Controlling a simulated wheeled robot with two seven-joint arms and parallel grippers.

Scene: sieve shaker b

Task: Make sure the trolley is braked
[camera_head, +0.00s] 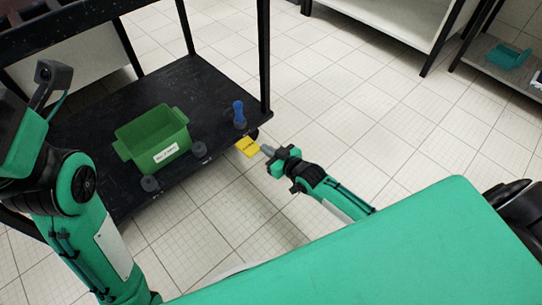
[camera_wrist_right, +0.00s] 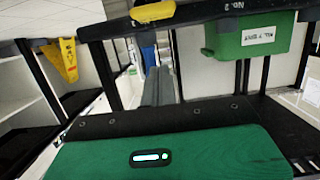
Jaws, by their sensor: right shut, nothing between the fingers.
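The black trolley (camera_head: 100,100) stands at the left of the head view, its lower shelf facing me. A yellow tab with dark lettering (camera_head: 246,147) sticks out at the shelf's front right corner, close to the floor; it looks like the brake pedal. In the wrist view a yellow piece (camera_wrist_right: 152,12) shows at the trolley's edge, beyond the fingers. My right gripper (camera_head: 266,150) is shut and empty, its tips right beside the tab; I cannot tell whether they touch. Whether the tab is up or down is unclear. My left arm is at the left; its fingers cannot be made out.
On the lower shelf stand a labelled green bin (camera_head: 153,141), a blue object (camera_head: 239,114) and small grey pieces (camera_head: 199,149). A white cabinet (camera_head: 390,20) and a shelf with a teal item (camera_head: 508,56) stand at the back right. The tiled floor between is clear.

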